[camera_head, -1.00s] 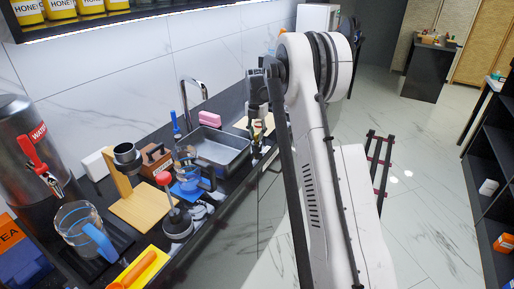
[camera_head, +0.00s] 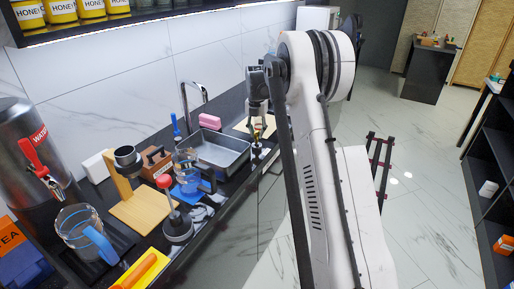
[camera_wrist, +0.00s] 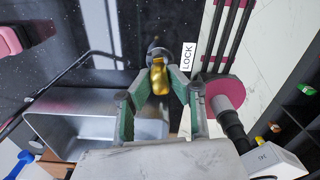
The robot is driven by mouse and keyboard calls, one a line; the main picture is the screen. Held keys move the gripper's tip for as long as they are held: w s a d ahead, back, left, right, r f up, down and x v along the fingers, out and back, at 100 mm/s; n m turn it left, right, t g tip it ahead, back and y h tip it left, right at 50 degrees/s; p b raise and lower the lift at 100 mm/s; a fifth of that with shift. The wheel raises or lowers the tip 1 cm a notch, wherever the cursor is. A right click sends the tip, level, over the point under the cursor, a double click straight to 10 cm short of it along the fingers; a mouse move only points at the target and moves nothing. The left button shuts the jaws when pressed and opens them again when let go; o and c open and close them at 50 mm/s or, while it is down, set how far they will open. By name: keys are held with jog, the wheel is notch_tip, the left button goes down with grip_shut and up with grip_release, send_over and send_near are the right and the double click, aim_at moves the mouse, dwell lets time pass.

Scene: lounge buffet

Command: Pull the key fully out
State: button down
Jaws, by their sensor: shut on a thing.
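The key (camera_wrist: 158,76) has a gold-coloured head and sits between the fingertips of my gripper (camera_wrist: 160,88) in the wrist view. My gripper is shut on it. A round grey lock (camera_wrist: 156,50) stands on the dark counter just beyond the key, beside a white label (camera_wrist: 189,44) that reads LOCK. Whether the key's shaft is still inside the lock is hidden by the key's head. In the head view my gripper (camera_head: 257,122) points down at the counter's far part, right of the sink, and the key is too small there to make out clearly.
A metal sink basin (camera_head: 222,150) with a tap (camera_head: 194,100) lies left of my gripper. A pink sponge (camera_head: 210,121) is behind it. A glass jug (camera_head: 85,236), a wooden stand (camera_head: 140,208) and a water dispenser (camera_head: 28,150) crowd the near counter. Open floor lies to the right.

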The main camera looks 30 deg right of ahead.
aim_at(256, 131)
jog(key=shift+r+p, duration=0.65)
jog(key=shift+r, duration=1)
